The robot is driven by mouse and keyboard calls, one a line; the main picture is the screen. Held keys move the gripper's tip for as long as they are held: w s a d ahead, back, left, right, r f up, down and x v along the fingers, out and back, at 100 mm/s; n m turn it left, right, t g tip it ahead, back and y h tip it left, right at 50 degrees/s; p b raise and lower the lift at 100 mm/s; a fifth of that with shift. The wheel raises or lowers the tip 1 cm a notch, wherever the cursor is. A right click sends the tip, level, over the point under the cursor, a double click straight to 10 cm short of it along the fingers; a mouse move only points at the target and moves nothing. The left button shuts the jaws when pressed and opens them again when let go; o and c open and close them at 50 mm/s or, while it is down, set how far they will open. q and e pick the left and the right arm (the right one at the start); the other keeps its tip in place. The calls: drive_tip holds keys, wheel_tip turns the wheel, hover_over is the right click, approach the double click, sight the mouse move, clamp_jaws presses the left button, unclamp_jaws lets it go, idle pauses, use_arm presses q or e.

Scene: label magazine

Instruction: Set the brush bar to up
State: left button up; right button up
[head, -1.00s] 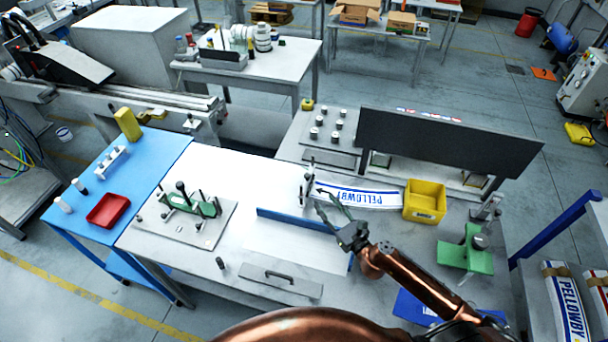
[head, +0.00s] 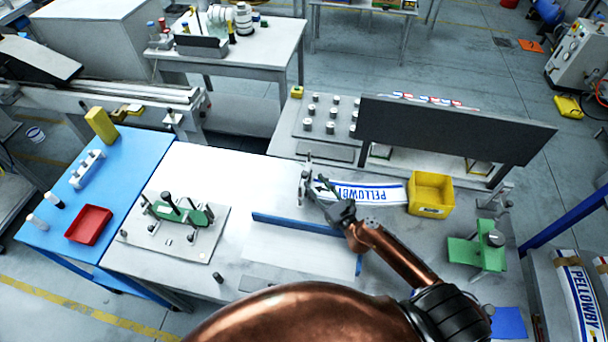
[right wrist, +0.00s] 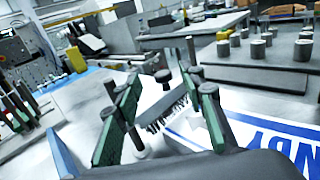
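The brush bar (right wrist: 165,112), a small bar with dark bristles, shows in the right wrist view between my fingers. In the head view it is part of the small upright fitting (head: 304,182) at the left end of the label strip, too small to read its setting. My right gripper (head: 317,188) is at this fitting; in the wrist view its green-padded fingers (right wrist: 160,118) are apart, one on each side of the bar. I see no clear grip on it. My left gripper is not in view.
A curved white label strip with blue print (head: 365,193) lies right of the fitting, beside a yellow bin (head: 430,194). A dark panel (head: 455,127) stands behind. A blue ledge (head: 295,224) runs in front. A green clamp fixture (head: 180,212) stands to the left.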

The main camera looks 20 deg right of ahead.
sight(307, 176)
wheel_tip(307, 176, down, 3)
drive_tip(key=shift+w+r+b, duration=0.1)
drive_tip(key=shift+r+b, duration=0.05)
drive_tip(key=shift+b, duration=0.15)
drive_tip(key=shift+w+a+r+p, duration=0.15)
drive_tip(key=shift+w+r+p, duration=0.25)
drive_tip(key=shift+w+r, duration=0.4)
drive_tip(key=w, duration=0.5)
drive_tip(key=shift+w+a+f, duration=0.15)
drive_tip(key=shift+a+f, duration=0.2)
drive_tip(key=shift+f, duration=0.05)
drive_tip(key=shift+w+r, duration=0.1)
drive_tip(key=shift+w, duration=0.15)
drive_tip(key=c, duration=0.4)
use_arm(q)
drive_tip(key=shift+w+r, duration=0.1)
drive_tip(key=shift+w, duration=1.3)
use_arm(e)
clamp_jaws()
